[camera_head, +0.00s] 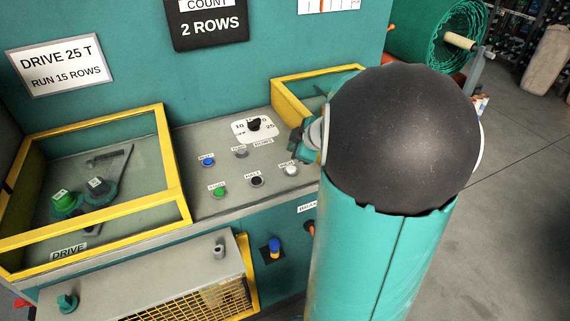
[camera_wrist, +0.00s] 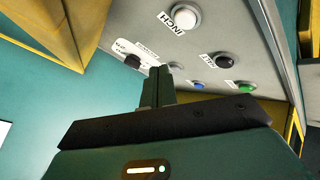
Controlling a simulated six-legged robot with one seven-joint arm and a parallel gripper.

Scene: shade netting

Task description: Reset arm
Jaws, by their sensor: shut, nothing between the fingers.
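My gripper (camera_wrist: 160,86) shows in the wrist view with its two fingers pressed together and nothing between them. It is in front of the grey control panel (camera_wrist: 150,38). The white INCH button (camera_wrist: 186,18), black HALT button (camera_wrist: 223,60), green button (camera_wrist: 246,88) and blue button (camera_wrist: 198,86) lie beyond and to the right of the fingertips. In the head view my arm (camera_head: 385,200) fills the right middle and hides the panel's right end. The fingertips are hidden there. I cannot tell whether the fingers touch the panel.
A yellow-framed clear cover (camera_head: 165,150) stands over the DRIVE controls at left. A rotary dial (camera_head: 254,125) sits on the panel. A yellow mesh guard (camera_head: 190,300) is below. A green netting roll (camera_head: 440,35) stands behind; open floor (camera_head: 520,200) lies right.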

